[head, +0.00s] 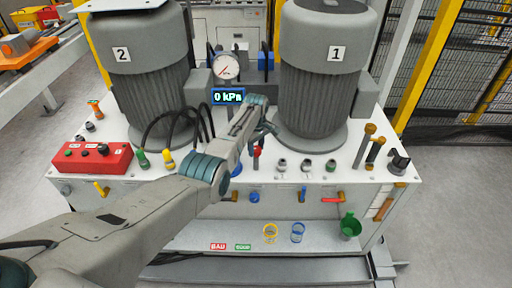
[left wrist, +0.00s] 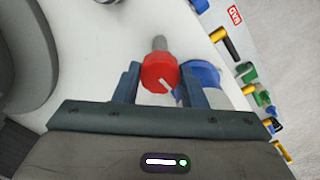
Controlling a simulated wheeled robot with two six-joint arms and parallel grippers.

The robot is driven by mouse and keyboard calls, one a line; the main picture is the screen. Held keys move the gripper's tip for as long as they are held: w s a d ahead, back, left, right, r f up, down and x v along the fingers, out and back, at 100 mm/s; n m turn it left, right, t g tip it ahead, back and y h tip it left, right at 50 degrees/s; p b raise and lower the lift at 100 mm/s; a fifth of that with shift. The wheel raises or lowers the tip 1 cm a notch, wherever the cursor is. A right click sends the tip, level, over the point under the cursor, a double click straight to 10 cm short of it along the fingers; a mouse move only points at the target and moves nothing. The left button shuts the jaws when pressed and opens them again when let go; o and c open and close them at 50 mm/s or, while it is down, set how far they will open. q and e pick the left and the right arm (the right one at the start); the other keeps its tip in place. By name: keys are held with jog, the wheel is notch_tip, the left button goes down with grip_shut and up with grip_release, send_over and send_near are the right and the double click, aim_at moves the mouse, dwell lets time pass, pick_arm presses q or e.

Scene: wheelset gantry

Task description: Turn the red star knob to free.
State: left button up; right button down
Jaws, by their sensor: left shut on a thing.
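The red star knob (head: 257,152) stands on the white top near its front edge, below the gauge, and is partly hidden by my left gripper in the head view. In the left wrist view the red knob (left wrist: 160,70) sits between the two fingers, with a white line on its face and a grey stem behind it. My left gripper (head: 263,132) reaches in over the panel and is shut on the knob. Which marking the white line points at cannot be read. My right gripper is not in view.
Motors 2 (head: 150,75) and 1 (head: 322,75) stand behind on both sides. The pressure gauge (head: 228,66) is above a display (head: 228,96) reading 0 kPa. Black hoses and a red button box (head: 90,158) are at left. A blue part (left wrist: 205,76) lies close beside the right finger.

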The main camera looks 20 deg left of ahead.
pick_arm(q)
jog(key=shift+r+m, duration=0.1)
jog(key=shift+m, duration=1)
jog(key=m+p, duration=0.1)
jog(key=m, duration=0.9)
jog(key=shift+m, duration=0.4)
jog(key=m, duration=0.4)
jog(key=shift+w+p, duration=0.1)
jog(key=shift+p, duration=0.25)
jog(key=shift+m, duration=0.4)
jog(key=o, duration=1)
